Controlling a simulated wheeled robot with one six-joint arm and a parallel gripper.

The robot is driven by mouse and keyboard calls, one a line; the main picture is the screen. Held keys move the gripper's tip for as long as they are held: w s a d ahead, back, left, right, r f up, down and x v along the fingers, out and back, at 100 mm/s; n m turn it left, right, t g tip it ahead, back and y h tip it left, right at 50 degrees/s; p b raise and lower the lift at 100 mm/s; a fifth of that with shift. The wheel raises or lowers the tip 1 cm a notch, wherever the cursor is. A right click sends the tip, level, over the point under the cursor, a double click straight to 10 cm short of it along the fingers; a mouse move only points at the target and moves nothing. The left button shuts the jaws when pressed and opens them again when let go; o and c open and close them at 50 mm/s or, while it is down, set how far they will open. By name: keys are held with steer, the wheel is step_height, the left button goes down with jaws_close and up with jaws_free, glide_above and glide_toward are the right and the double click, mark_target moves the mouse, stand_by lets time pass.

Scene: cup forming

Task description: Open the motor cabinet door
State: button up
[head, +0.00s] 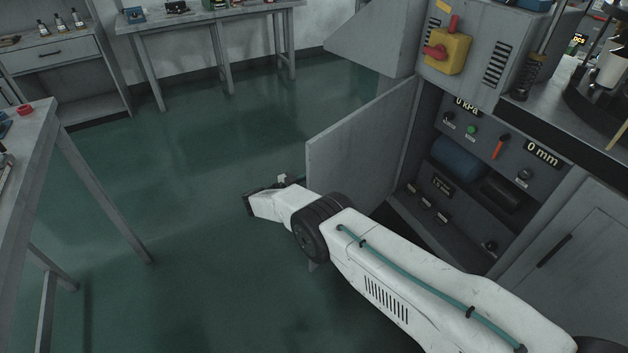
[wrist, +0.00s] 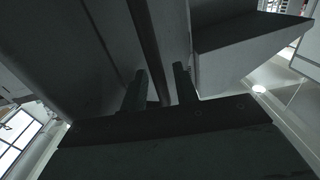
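The motor cabinet door (head: 358,138) is a plain grey panel. In the head view it stands swung out to the left of the cabinet, with the dark interior (head: 465,165) exposed. My gripper (head: 249,204) is beyond the door's lower left corner in the picture, apart from the opening. In the wrist view my gripper (wrist: 160,88) has its two dark fingers apart, with a visible gap. A dark upright strip (wrist: 152,45) shows between and beyond them; I cannot tell whether they touch it.
A yellow box with a red switch (head: 446,51) is on the machine above the opening. A closed cabinet panel with a dark handle (head: 555,250) is at the right. A grey table (head: 30,140) stands at the left. The green floor (head: 170,200) between is clear.

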steer(key=v, duration=0.7)
steer(key=shift+a, duration=0.3)
steer(key=shift+s, duration=0.2)
